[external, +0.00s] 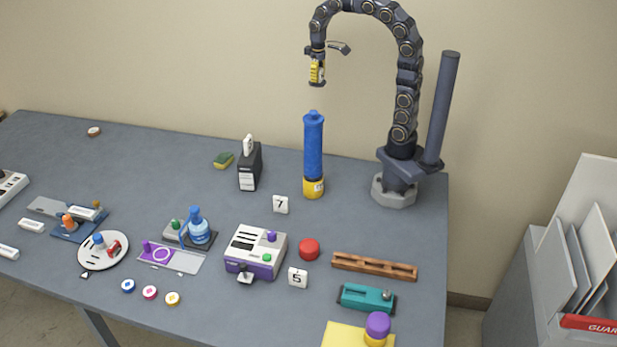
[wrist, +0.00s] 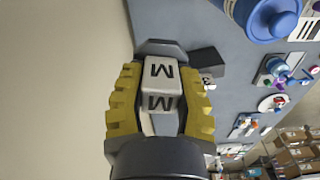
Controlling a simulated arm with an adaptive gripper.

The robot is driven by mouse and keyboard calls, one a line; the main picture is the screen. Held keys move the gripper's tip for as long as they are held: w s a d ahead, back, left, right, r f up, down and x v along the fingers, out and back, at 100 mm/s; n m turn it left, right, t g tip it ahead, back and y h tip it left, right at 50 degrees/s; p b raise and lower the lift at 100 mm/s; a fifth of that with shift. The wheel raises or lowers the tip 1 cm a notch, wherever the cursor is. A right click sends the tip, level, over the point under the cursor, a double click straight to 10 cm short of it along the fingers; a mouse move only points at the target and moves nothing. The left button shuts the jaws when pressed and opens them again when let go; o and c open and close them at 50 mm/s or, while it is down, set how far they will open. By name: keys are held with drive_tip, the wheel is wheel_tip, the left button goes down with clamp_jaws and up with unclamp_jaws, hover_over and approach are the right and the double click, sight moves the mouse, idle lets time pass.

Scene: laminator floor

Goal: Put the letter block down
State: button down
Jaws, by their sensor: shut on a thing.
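The letter block (wrist: 160,84) is white with a black M on two of its faces. It sits between the two yellow ridged fingers of my gripper (wrist: 161,98) in the wrist view. In the external view my gripper (external: 317,72) is raised high above the back of the table, pointing down. It is shut on the block, which is too small there to tell apart clearly from the fingers.
A tall blue cylinder on a yellow base (external: 313,150) stands just below my gripper. A black box (external: 249,168) stands left of the cylinder. The table's back left is mostly clear.

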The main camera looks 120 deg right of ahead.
wheel_tip(320, 180, up, 4)
drive_tip(key=shift+w+r, duration=0.1)
drive_tip(key=shift+r, duration=0.1)
drive_tip(key=w+a+n, duration=1.1)
drive_tip(key=w+a, duration=0.9)
drive_tip(key=w, duration=0.3)
drive_tip(key=a+n, duration=0.9)
drive_tip(key=a, duration=2.4)
wheel_tip(320, 180, down, 26)
drive_tip(key=w+a+f, duration=0.2)
drive_tip(key=w, duration=0.1)
drive_tip(key=w+a+f, duration=0.2)
drive_tip(key=w+f, duration=0.1)
drive_tip(key=w+a+f, duration=0.2)
drive_tip(key=w+f, duration=0.1)
drive_tip(key=shift+w+a+f, duration=0.2)
drive_tip(key=shift+w, duration=0.05)
drive_tip(key=shift+w+a+f, duration=0.2)
drive_tip(key=shift+w+f, duration=0.15)
drive_tip(key=shift+w, duration=0.05)
drive_tip(key=shift+w+a+f, duration=0.15)
drive_tip(key=shift+w+f, duration=0.05)
drive_tip(key=shift+f, duration=0.15)
